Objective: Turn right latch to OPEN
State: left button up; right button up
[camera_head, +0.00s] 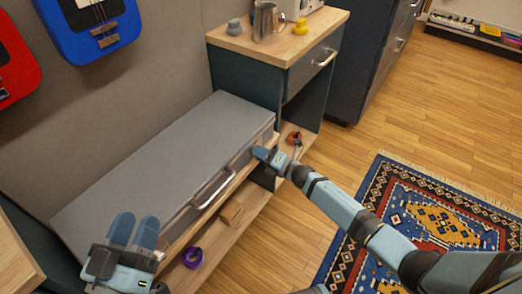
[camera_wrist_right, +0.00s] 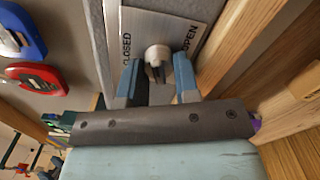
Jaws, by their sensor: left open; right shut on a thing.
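A long grey case (camera_head: 165,165) lies on a wooden shelf unit, with a metal handle (camera_head: 213,190) on its front. In the right wrist view, the right latch (camera_wrist_right: 157,52) is a pale round knob on a light plate (camera_wrist_right: 136,22) marked CLOSED at left and OPEN at right. My right gripper (camera_wrist_right: 157,72) is shut on the latch, a finger on each side. In the head view my right gripper (camera_head: 264,154) is at the right end of the case's front and hides the latch. I cannot tell which mark the latch points to. My left gripper (camera_head: 134,232) is open and empty at the case's near left end.
A shelf below the case (camera_head: 215,238) holds a purple tape roll (camera_head: 192,257) and a wooden block (camera_head: 231,212). A cabinet (camera_head: 300,60) with a metal jug (camera_head: 266,22) stands beyond. A patterned rug (camera_head: 420,225) lies on the floor at right.

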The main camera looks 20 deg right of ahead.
jog(key=shift+r+m, duration=0.15)
jog(key=shift+m, duration=0.35)
jog(key=shift+m+p, duration=0.4)
pick_arm(q)
jog(key=shift+w+a+f+g+y+p, duration=0.1)
jog(key=shift+a+f+g+y+p, duration=0.2)
jog(key=shift+f+y+p, duration=0.2)
jog(key=shift+w+a+f+g+y+p, duration=0.1)
jog(key=shift+a+f+g+y+p, duration=0.25)
jog(key=shift+f, duration=0.25)
pick_arm(e)
jog(key=shift+m, duration=1.5)
pick_arm(q)
jog(key=shift+s+f, duration=0.1)
pick_arm(e)
jog(key=o, duration=0.8)
pick_arm(q)
jog(key=shift+d, duration=0.1)
pick_arm(e)
jog(key=shift+o, duration=0.2)
